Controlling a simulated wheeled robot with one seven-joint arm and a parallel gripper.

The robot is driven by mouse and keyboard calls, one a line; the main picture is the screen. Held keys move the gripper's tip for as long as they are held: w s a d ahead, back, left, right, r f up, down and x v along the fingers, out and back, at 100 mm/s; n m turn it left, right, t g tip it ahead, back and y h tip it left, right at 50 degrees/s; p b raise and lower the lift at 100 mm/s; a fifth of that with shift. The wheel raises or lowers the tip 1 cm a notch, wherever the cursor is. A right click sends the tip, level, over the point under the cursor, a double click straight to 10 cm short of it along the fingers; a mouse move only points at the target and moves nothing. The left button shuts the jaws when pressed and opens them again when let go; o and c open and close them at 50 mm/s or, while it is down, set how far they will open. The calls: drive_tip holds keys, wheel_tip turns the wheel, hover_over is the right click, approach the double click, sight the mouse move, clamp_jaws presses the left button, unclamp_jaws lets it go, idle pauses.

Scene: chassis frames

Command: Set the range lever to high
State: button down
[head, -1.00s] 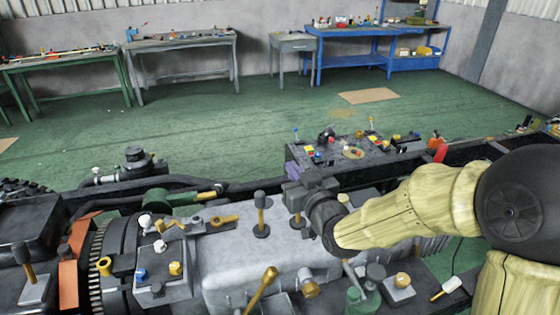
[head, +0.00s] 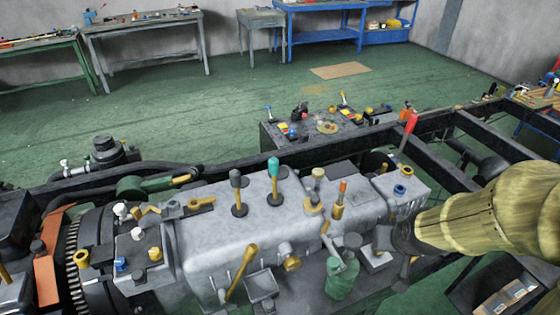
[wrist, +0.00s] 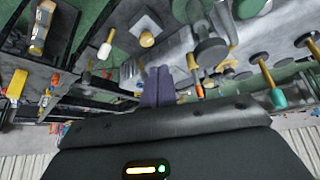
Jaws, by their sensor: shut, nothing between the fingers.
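No label shows which lever is the range lever. Two upright levers stand side by side on the grey gearbox housing (head: 205,245): one with a dark grey knob (head: 236,178) and one with a teal knob (head: 273,167). The teal knob (wrist: 278,98) also shows at the right of the wrist view. A brass lever (head: 243,270) leans at the housing's front, and an orange-tipped lever (head: 341,192) stands to the right. My gripper (wrist: 158,78) is shut and empty in the wrist view, apart from the teal-knobbed lever.
A red-handled lever (head: 409,128) stands by the chassis rail (head: 440,122) at the right. A green bottle-like part (head: 340,280) is in front of the housing. A control panel (head: 275,140) sits behind the rail.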

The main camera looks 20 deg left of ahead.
drive_tip(key=s+d+f+m+g+b, duration=0.1)
drive_tip(key=s+d+f+b, duration=0.1)
drive_tip(key=f+b, duration=0.3)
drive_tip(key=s+d+f+m+g+h+b, duration=0.1)
drive_tip(key=s+d+f+g+b, duration=0.1)
drive_tip(key=s+d+f+b, duration=0.1)
wheel_tip(320, 180, down, 3)
drive_tip(key=s+b, duration=0.1)
drive_tip(key=s, duration=0.1)
drive_tip(key=shift+s+d+b, duration=0.2)
drive_tip(key=shift+s+b, duration=0.1)
drive_tip(key=shift+b, duration=0.05)
drive_tip(key=shift+f, duration=0.15)
